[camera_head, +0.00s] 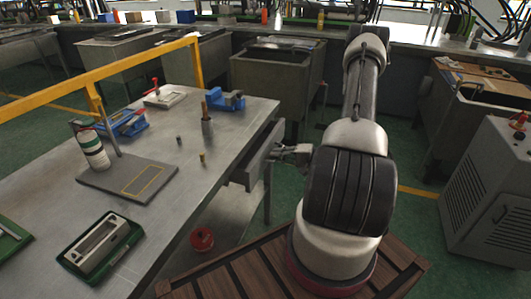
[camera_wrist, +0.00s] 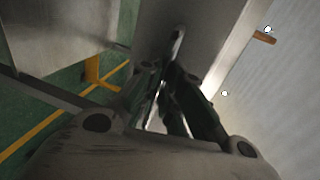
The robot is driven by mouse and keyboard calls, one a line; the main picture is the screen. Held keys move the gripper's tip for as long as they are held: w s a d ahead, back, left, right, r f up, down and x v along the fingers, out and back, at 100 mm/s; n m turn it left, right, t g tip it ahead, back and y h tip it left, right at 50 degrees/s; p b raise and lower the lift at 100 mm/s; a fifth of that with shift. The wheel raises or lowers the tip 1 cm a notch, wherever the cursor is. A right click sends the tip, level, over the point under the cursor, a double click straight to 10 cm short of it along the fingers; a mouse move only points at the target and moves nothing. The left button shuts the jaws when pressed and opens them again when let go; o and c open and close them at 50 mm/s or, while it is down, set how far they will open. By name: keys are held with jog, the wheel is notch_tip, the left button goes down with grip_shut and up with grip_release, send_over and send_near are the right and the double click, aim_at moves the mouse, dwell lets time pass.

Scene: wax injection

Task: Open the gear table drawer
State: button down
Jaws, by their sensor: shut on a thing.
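The gear table (camera_head: 235,120) is a long grey metal table on the left in the head view. Its grey drawer (camera_head: 258,158) is under the right edge, and its front stands out a little from that edge. My gripper (camera_head: 284,150) is at the drawer front, with the arm reaching in from the right. In the wrist view the drawer front (camera_wrist: 185,30) fills the upper middle. My gripper's dark fingers (camera_wrist: 172,98) are closed around the thin metal drawer handle (camera_wrist: 178,42). The fingers hide most of the handle.
A red tin (camera_head: 202,239) is below. A grey cabinet (camera_head: 490,185) stands right. Green floor lies between.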

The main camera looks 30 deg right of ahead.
jog(key=f+v, duration=0.3)
jog(key=v, duration=1.3)
jog(key=shift+s+d+f, duration=0.15)
jog(key=shift+s+f, duration=0.1)
jog(key=shift+s, duration=0.05)
jog(key=c, duration=1.6)
grip_release()
jog(key=shift+o, duration=0.2)
jog(key=v, duration=1.2)
